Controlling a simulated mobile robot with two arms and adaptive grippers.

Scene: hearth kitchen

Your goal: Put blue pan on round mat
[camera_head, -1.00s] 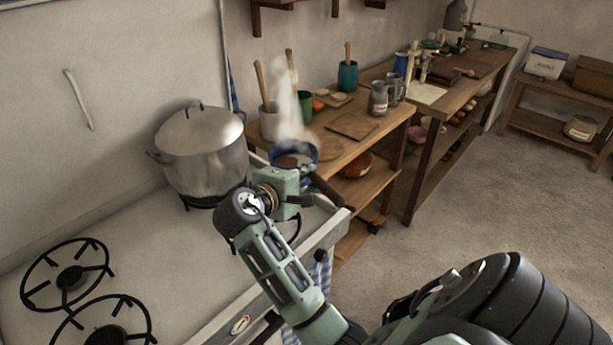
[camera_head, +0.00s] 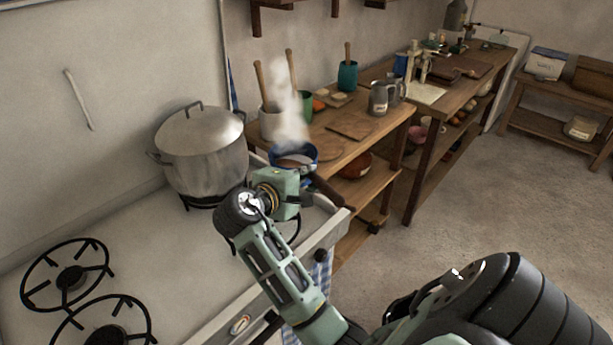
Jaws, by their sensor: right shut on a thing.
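The blue pan (camera_head: 313,153) is steaming, with brown contents inside. It is at the near left end of the wooden side table, just beyond the stove corner. My right gripper (camera_head: 308,184) is shut on its dark handle (camera_head: 331,194); the fingers are mostly hidden by the wrist. The round mat (camera_head: 330,148), a brown wooden disc, lies on the table right behind and beside the pan, partly covered by it in this view. I cannot tell whether the pan touches the mat or hangs above it. My left gripper is out of view.
A large lidded steel pot (camera_head: 203,160) stands on the stove, left of my right arm. Utensil crocks (camera_head: 270,122), a green cup (camera_head: 305,106), a square board (camera_head: 352,126) and metal jugs (camera_head: 379,99) stand around the mat. The floor at right is clear.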

